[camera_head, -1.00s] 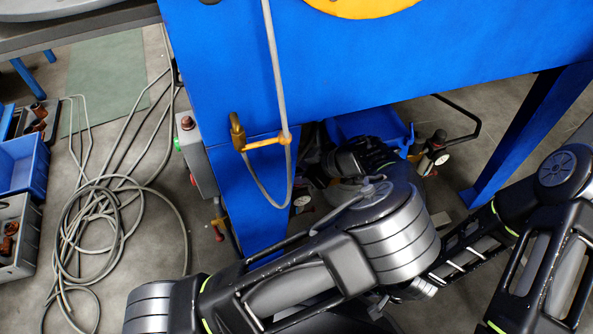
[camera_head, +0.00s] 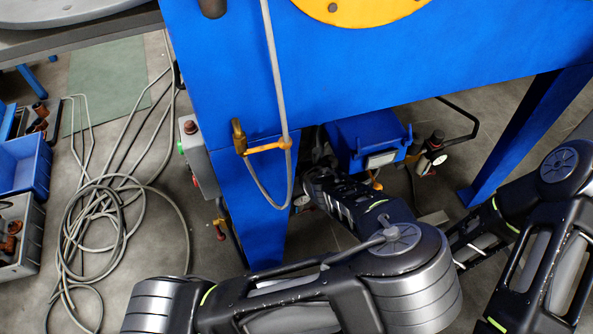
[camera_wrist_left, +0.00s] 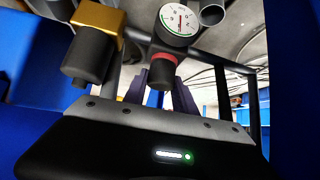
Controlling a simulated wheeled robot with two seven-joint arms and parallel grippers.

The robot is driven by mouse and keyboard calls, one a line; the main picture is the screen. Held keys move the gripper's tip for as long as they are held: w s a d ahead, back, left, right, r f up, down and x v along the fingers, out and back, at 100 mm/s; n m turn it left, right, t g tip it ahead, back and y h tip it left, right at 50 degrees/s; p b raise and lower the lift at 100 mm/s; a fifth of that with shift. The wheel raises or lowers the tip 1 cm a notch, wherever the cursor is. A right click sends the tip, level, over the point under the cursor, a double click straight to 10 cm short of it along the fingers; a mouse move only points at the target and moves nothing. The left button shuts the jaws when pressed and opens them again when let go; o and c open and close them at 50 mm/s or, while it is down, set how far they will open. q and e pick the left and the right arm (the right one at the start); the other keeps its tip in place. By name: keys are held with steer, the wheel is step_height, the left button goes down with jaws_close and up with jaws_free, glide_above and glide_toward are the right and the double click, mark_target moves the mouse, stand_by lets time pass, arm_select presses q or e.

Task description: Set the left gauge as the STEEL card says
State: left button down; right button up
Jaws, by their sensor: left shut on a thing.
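In the left wrist view a round white gauge (camera_wrist_left: 180,20) with a green arc and a red needle pointing about straight up faces me; its figures are too small to read. Below it is a black knob (camera_wrist_left: 160,73) with a red collar. My left gripper (camera_wrist_left: 162,98) has its fingers on either side of this knob and is shut on it. In the head view the left gripper is hidden behind the blue leg and my forearm. No STEEL card can be read. My right gripper is out of view.
Another gauge (camera_head: 440,159) stands right of a blue box (camera_head: 366,138) with a pale label. A brass block (camera_wrist_left: 98,18) with a dark cylinder is close left of the fingers. The blue frame (camera_head: 235,80), its leg and a hanging hose surround my arm. Coiled cable (camera_head: 110,225) lies on the floor.

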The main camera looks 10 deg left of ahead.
arm_select(q)
steer(key=shift+m+t+h, duration=0.3)
steer(key=shift+m+h, duration=0.1)
steer(key=shift+m, duration=0.2)
steer(key=c, duration=1)
jaws_free()
step_height(320, 180, up, 10)
steer(key=p, duration=0.4)
